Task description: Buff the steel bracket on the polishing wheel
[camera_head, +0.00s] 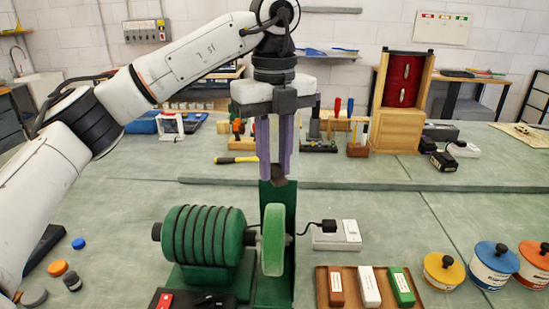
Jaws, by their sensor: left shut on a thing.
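My left gripper (277,170) comes in from the upper left and points straight down, its two long purple-grey fingers above the bench grinder. It is shut on a small dark piece (278,173), which I take to be the steel bracket; the fingers hide most of it. The polishing wheel (273,240) is a light green disc seen nearly edge-on, on the shaft of a ribbed dark green motor (205,237). A green upright plate (290,200) stands behind the wheel. The piece is above the wheel in the picture and looks apart from it. My right gripper is not in view.
A wooden tray (351,271) with brown, white and green bars lies right of the wheel. Lidded yellow, blue and orange pots (443,272) stand farther right. A white switch box (337,235) is beside the wheel. Tools and a wooden cabinet (396,130) stand behind.

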